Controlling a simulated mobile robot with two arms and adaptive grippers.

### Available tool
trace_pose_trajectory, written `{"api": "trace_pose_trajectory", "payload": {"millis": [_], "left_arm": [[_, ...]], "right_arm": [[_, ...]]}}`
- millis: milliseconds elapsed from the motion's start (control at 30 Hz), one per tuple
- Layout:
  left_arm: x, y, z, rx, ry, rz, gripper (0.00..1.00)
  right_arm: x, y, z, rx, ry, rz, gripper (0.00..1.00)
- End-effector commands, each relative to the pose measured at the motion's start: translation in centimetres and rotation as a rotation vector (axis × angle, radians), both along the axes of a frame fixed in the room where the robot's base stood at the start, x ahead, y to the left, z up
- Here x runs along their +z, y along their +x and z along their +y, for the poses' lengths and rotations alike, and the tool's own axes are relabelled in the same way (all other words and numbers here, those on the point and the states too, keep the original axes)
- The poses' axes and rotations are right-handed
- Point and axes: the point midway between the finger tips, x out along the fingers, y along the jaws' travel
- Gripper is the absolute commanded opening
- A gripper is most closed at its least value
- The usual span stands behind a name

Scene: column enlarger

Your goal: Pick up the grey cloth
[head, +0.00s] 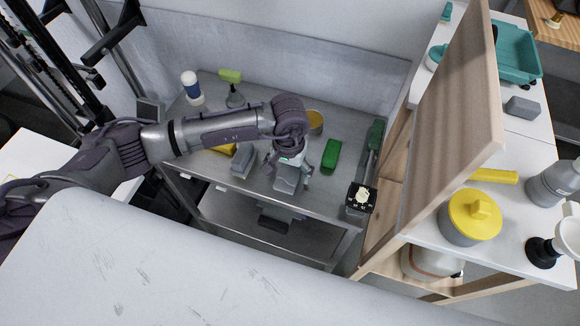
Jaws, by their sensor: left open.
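My left gripper (288,173) reaches over the metal table (215,88) from the left and points down, with its fingers apart. A small grey folded piece (287,184), which looks like the grey cloth, lies under and between the fingers. The gripper partly hides it, and I cannot tell whether the fingers touch it. Another grey block-like piece (243,161) lies to the left of the gripper, beside a yellow piece (226,149). My right gripper is not in view.
A green block-like piece (331,154) lies right of the gripper, and a dark box with a pale knob (361,198) stands at the table's right front. A white-and-blue bottle (191,87) and a green-topped brush (231,85) stand behind. A wooden panel (450,110) rises at right.

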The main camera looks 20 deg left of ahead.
Motion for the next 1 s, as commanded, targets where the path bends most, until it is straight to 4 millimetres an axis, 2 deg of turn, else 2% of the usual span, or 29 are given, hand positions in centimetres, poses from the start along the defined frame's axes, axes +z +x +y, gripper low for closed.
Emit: {"api": "trace_pose_trajectory", "payload": {"millis": [267, 367, 667, 1000], "left_arm": [[-0.63, 0.01, -0.04, -0.002, -0.001, -0.001, 0.86], [-0.62, 0.00, -0.04, -0.002, -0.001, -0.001, 0.73], [-0.59, 0.00, -0.03, -0.001, -0.001, -0.001, 0.23], [-0.27, 0.07, -0.01, -0.001, -0.001, -0.002, 0.22]], "right_arm": [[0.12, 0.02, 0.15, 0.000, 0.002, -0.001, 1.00], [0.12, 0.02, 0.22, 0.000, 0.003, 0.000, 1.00], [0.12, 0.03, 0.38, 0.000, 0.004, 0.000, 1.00], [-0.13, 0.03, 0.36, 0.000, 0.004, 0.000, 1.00]]}}
